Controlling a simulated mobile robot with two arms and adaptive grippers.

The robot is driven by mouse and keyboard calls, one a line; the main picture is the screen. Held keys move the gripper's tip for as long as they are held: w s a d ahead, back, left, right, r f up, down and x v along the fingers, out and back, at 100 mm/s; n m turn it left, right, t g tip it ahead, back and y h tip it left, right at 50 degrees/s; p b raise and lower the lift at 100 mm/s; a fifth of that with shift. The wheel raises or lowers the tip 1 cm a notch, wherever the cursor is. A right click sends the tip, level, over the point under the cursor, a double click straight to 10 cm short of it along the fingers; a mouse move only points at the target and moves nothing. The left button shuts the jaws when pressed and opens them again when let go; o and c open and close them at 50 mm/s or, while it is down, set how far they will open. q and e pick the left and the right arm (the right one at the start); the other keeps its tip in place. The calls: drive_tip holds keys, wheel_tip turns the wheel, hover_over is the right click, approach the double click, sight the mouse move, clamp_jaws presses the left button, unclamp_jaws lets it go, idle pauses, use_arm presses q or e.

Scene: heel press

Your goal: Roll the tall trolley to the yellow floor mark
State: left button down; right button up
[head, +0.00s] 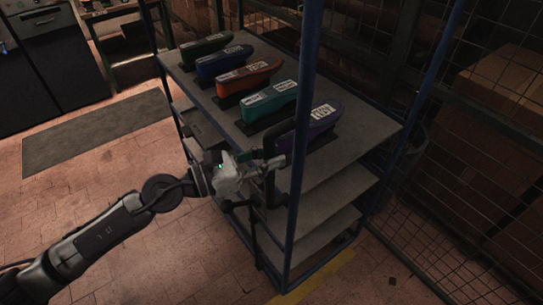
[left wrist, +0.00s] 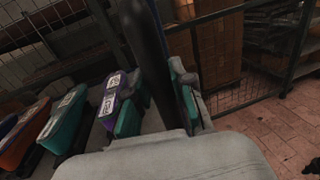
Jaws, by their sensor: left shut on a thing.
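The tall trolley (head: 340,150) has blue upright posts and several grey shelves. It stands in the middle of the head view. My left gripper (head: 264,170) is at its near left side, shut on the trolley's dark upright handle (head: 269,190). In the left wrist view the dark handle (left wrist: 152,50) runs between the teal-padded fingers (left wrist: 162,95). The yellow floor mark (head: 322,278) shows as a strip on the floor at the trolley's near foot; part of it is hidden by the frame. My right gripper is not in view.
Several coloured shoe-like forms (head: 248,76) labelled on top stand on the trolley's top shelf. A wire mesh fence (head: 470,150) with boxes behind it is close on the right. A grey mat (head: 95,130) and open tiled floor lie to the left.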

use_arm(q)
drive_tip(key=shift+w+a, duration=0.35)
drive_tip(key=shift+w, duration=0.15)
drive_tip(key=c, duration=1.2)
unclamp_jaws()
drive_tip(key=shift+s+d, duration=0.1)
drive_tip(key=shift+c, duration=0.2)
drive_tip(key=shift+o, duration=1.3)
drive_tip(key=shift+s+d, duration=0.15)
drive_tip(key=shift+s, duration=0.1)
drive_tip(key=v, duration=0.7)
drive_tip(key=shift+a, duration=0.25)
drive_tip(key=shift+s, duration=0.1)
